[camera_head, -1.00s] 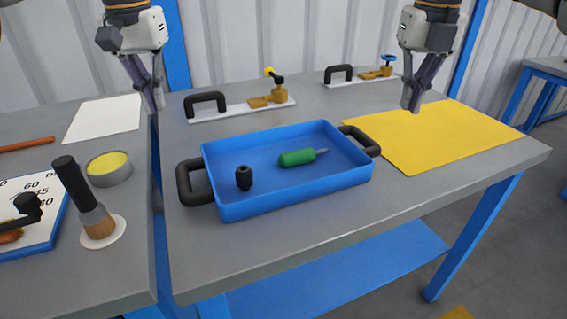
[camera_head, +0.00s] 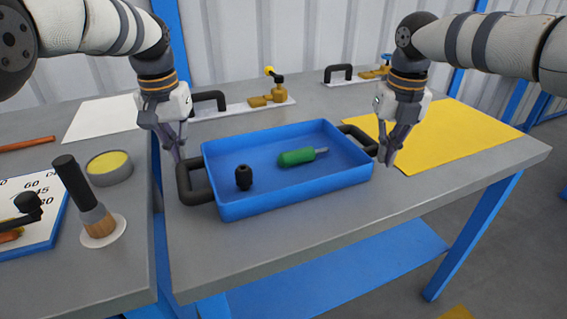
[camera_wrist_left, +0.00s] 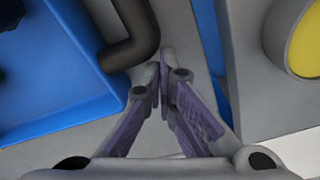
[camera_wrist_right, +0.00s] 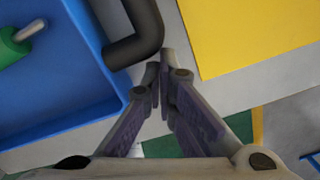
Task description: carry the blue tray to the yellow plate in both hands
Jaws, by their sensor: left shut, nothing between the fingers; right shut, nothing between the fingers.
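The blue tray (camera_head: 290,191) sits on the grey table with a black handle at each end. A green-handled tool (camera_head: 297,157) and a small black knob-like piece (camera_head: 244,177) lie in it. My left gripper (camera_head: 178,158) is shut and empty beside the left handle (camera_head: 193,182); the left wrist view shows its fingertips (camera_wrist_left: 165,70) just off the handle (camera_wrist_left: 135,40). My right gripper (camera_head: 388,160) is shut and empty beside the right handle (camera_head: 362,139); its fingertips (camera_wrist_right: 165,70) are next to the handle in the right wrist view (camera_wrist_right: 140,35). The yellow plate (camera_head: 450,130) lies flat to the right.
Two white strips with a black handle and brass valve, one nearer (camera_head: 235,109) and one farther, lie at the back. A left table holds a brush (camera_head: 85,200), a round tin (camera_head: 109,169) and a white sheet (camera_head: 100,119). The table's front strip is clear.

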